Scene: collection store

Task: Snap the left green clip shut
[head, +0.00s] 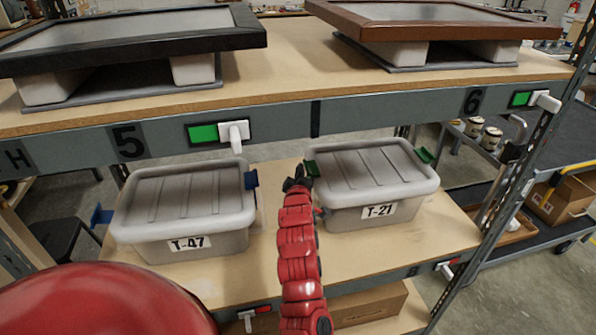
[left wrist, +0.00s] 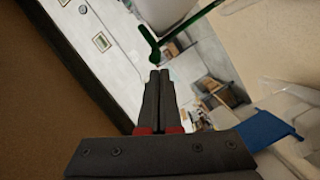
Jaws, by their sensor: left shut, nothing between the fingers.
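The grey lidded box T-21 (head: 375,185) stands on the lower shelf, lid on. Its left green clip (head: 311,168) is at the left end of the lid, right beside my left gripper (head: 297,182). In the left wrist view this green clip (left wrist: 153,45) shows as a bent green piece just beyond the fingertips (left wrist: 160,73). I cannot tell whether it is latched or touched. The right green clip (head: 425,155) sticks outward from the lid's other end. My left gripper is shut and empty, between the two boxes. My right gripper is not in view.
Box T-47 (head: 185,208) with blue clips (head: 101,215) stands close on the left; its near blue clip (left wrist: 268,130) shows in the left wrist view. Bare shelf board (head: 440,230) lies right of T-21.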

